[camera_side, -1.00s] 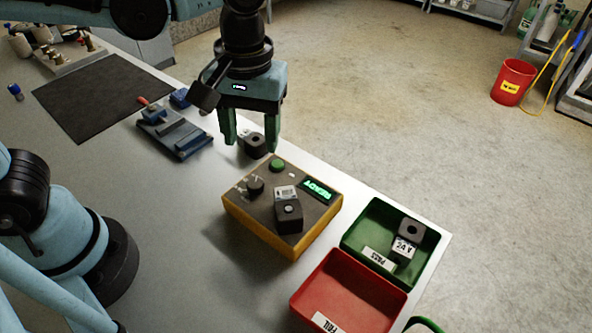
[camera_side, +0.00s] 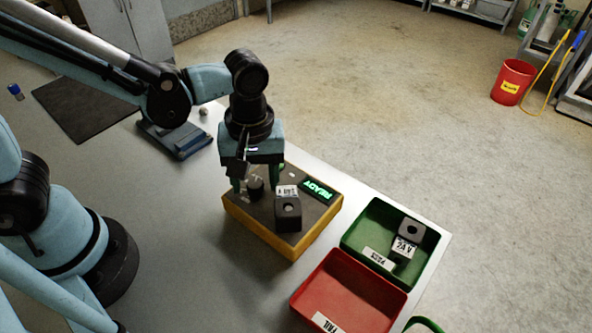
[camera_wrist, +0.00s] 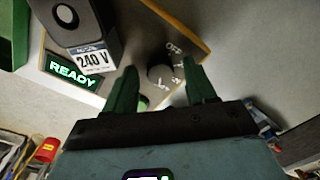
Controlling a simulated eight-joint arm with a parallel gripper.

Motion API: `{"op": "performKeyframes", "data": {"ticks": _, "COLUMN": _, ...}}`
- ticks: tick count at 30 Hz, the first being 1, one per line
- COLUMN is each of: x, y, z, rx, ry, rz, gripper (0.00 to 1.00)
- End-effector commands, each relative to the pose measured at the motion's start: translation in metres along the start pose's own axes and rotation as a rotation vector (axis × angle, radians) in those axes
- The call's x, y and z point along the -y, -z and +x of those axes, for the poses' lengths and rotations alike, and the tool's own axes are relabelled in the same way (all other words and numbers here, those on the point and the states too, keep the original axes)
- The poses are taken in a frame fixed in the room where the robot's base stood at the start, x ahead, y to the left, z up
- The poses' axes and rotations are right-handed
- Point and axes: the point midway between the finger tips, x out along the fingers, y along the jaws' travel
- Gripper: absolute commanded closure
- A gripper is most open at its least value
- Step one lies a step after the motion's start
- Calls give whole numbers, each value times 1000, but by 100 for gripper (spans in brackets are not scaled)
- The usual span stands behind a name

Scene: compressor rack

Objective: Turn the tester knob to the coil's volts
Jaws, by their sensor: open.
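The yellow tester box (camera_side: 262,225) has a dark grey top with a green READY display (camera_side: 318,189). A black coil (camera_side: 288,212) sits on it; its label reads 240 V in the wrist view (camera_wrist: 93,58). The dark round knob (camera_side: 255,188) is on the tester's left part; in the wrist view (camera_wrist: 160,75) it lies between my fingertips, with OFF and smaller marks around it. I cannot read its setting. My gripper (camera_side: 256,180) is open, its green fingers straddling the knob with gaps visible on both sides. The tester's green button is mostly hidden by my gripper.
A green PASS bin (camera_side: 375,208) holding another coil and an empty red FAIL bin (camera_side: 350,290) stand right of the tester. A blue fixture (camera_side: 178,138) and a dark mat (camera_side: 85,108) lie at the back left. The table's far edge runs behind the tester.

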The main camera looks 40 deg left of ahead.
Motion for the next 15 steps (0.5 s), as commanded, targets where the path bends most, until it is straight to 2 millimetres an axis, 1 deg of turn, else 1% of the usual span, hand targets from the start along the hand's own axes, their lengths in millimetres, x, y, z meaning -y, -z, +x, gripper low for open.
{"op": "performKeyframes", "data": {"ticks": 2, "x": 0, "y": 1, "z": 0, "rx": 1, "ry": 0, "rz": -89, "gripper": 43}}
{"op": "performKeyframes", "data": {"ticks": 3, "x": 0, "y": 1, "z": -7, "rx": 2, "ry": 0, "rz": -93, "gripper": 43}}
{"op": "performKeyframes", "data": {"ticks": 15, "x": 0, "y": 1, "z": -65, "rx": 4, "ry": 0, "rz": -88, "gripper": 43}}
